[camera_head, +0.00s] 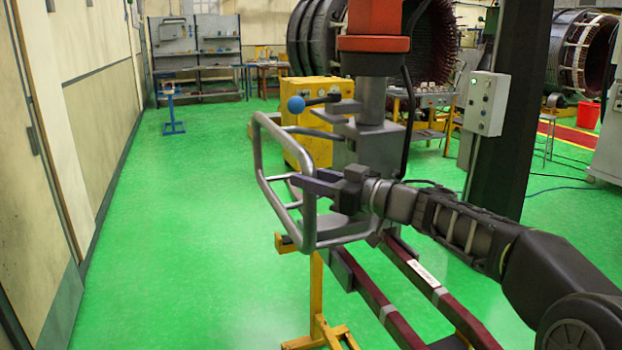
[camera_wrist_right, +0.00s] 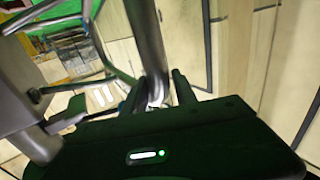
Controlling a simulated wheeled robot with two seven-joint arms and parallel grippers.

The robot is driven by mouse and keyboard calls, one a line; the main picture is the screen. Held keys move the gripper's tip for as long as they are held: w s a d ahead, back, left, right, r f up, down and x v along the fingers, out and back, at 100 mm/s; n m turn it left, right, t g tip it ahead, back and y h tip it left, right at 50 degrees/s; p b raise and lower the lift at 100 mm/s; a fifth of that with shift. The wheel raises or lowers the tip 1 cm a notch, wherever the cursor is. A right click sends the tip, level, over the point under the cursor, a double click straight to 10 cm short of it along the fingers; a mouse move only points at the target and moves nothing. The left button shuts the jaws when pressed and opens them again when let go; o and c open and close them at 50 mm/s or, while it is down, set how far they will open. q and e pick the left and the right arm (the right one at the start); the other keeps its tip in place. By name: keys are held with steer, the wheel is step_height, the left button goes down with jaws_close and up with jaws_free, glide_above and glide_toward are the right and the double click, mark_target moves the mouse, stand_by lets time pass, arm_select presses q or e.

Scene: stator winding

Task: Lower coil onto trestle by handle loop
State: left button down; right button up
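The grey tubular handle loop (camera_head: 264,180) stands left of centre in the head view. My right gripper (camera_head: 305,186) reaches it from the right, its fingers on either side of a loop tube and seemingly shut on it. In the right wrist view the tube (camera_wrist_right: 155,60) runs down between the fingers (camera_wrist_right: 154,92). The dark red coil (camera_head: 400,325), two long bars with pale bands and a white label, slopes from below the loop to the bottom edge. The yellow trestle (camera_head: 316,290) stands below the loop. Contact between coil and trestle cannot be told. My left gripper is not in view.
A grey column with a red-orange block (camera_head: 373,44) and a blue-knobbed lever (camera_head: 296,104) rises behind the loop. A yellow cabinet (camera_head: 310,120) stands behind, and a dark post with a control box (camera_head: 486,103) to the right. Green floor (camera_head: 170,230) is clear at left.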

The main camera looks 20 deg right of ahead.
jaws_close()
stand_by(0.9)
stand_by(0.5)
stand_by(1.4)
